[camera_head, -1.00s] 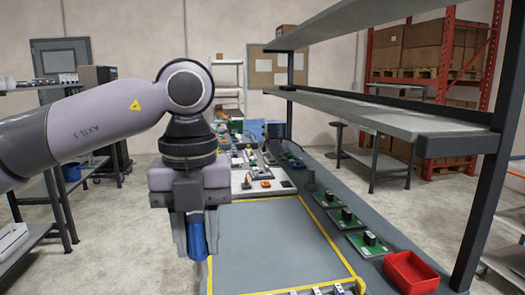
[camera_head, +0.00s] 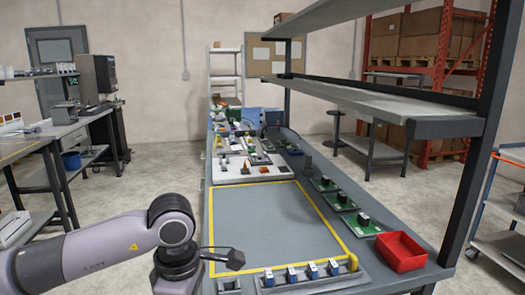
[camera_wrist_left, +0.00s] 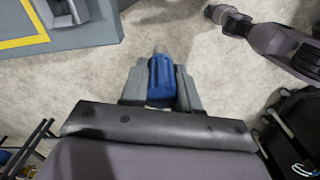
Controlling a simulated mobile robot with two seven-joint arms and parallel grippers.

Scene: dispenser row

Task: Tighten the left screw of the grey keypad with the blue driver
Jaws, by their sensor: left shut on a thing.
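The blue driver (camera_wrist_left: 162,85) shows in the left wrist view as a ribbed blue handle with a grey end. My left gripper (camera_wrist_left: 160,75) is shut on it, one grey finger on each side. Bare floor lies behind the driver in that view. In the head view my left arm comes in at the lower left, and its gripper and the driver are below the picture edge. I cannot make out the grey keypad or its left screw for certain in either view.
The bench has an empty yellow-bordered area (camera_head: 270,222). Several blue-and-white units stand in a front row (camera_head: 312,271). A red bin (camera_head: 400,252) and green boards (camera_head: 342,200) line the right side. A white board (camera_head: 228,172) with small parts lies farther back. Shelves overhang the right.

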